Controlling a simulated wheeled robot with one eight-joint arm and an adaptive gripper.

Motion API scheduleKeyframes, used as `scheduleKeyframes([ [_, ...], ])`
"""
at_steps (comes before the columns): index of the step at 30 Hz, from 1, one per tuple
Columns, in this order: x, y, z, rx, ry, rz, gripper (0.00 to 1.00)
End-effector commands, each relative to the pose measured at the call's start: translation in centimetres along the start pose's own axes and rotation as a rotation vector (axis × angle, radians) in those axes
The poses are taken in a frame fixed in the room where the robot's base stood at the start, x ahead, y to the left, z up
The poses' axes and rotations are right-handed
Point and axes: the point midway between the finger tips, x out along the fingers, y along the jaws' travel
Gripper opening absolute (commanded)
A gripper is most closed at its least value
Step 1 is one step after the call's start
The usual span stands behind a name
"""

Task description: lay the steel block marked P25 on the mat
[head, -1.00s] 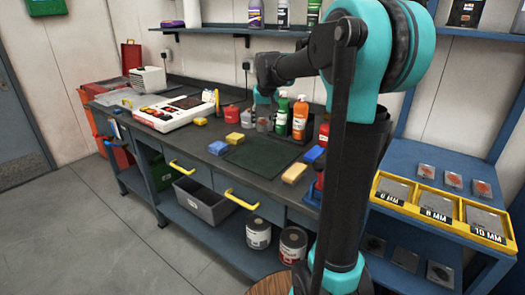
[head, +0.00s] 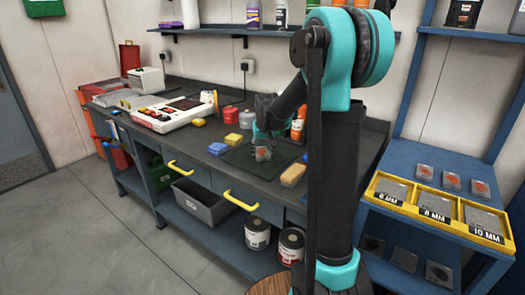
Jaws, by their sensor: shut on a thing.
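My gripper (head: 263,146) is shut on a small grey steel block (head: 263,154) with a reddish patch on its face. The block is held roughly upright over the dark green mat (head: 241,160) on the workbench. I cannot tell whether its lower edge touches the mat. Any P25 marking on it is too small to read. The mat itself is otherwise bare.
Behind the mat stand an orange bottle (head: 298,128), a red item (head: 231,114) and a yellow block (head: 233,138). A blue block (head: 218,148) lies left of the mat, a tan block (head: 293,175) at its right front. A yellow three-slot tray (head: 437,205) is at right.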

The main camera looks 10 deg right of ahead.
Motion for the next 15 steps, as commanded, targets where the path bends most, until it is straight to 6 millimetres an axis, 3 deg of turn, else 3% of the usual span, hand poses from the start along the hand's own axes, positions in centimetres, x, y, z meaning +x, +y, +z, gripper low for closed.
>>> scheduleKeyframes([
  [10,0.23,0.00,0.06,0.000,0.001,0.000,0.00],
  [11,0.27,0.00,0.08,0.000,0.000,0.000,0.53],
  [15,0.24,0.00,0.08,0.000,0.000,0.000,0.71],
])
